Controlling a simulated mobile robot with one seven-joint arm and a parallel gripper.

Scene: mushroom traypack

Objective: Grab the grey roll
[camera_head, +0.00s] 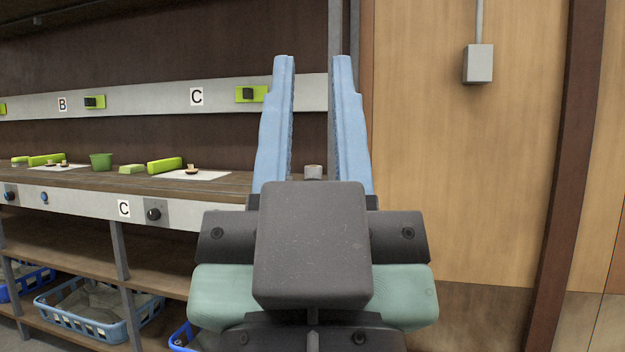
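I cannot make out a grey roll in this view. My gripper (314,62) is in the middle of the picture, with its two blue fingers pointing up and spread apart. Nothing shows held between the fingers; the shelf rail and a grey post show through the gap. My gripper hides part of the right end of the workbench (225,189) and its shelves.
The bench holds a yellow-green bar (165,165), a green cup (101,161) and small mushroom-like items on a white sheet (212,175). A blue crate (98,325) sits on a lower shelf. A wooden wall (450,180) with a grey box (478,64) stands at right.

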